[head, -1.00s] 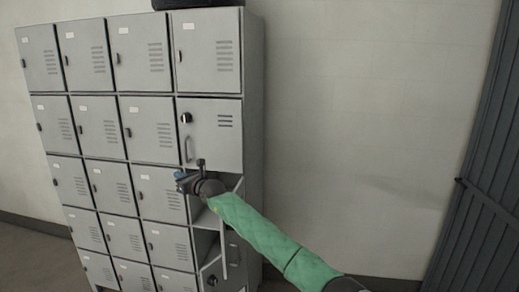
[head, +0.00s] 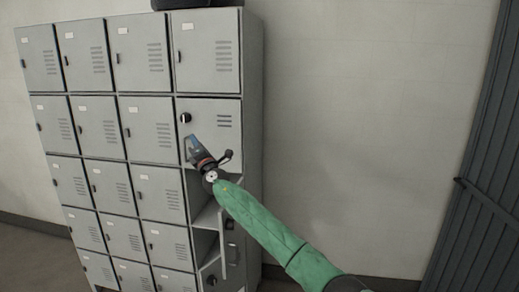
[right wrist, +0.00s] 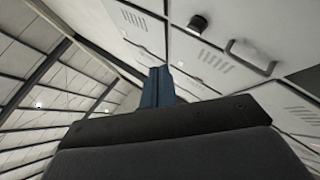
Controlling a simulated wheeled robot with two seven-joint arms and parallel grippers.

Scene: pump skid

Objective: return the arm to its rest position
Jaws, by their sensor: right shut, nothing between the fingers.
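My right gripper (head: 192,142) is in front of the locker cabinet's right column, beside the handle of a closed door with a dark round knob. Its blue fingers (right wrist: 158,88) are together and empty in the right wrist view and point up. My right arm (head: 265,228), in a green sleeve, reaches in from the lower right of the head view. My left gripper is not in either view.
The grey locker cabinet (head: 254,110) stands at the left. Below my gripper, a compartment is open, with its door (head: 232,245) swung outward near my forearm. A pale wall (head: 370,120) and a dark slatted door (head: 480,190) are at the right.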

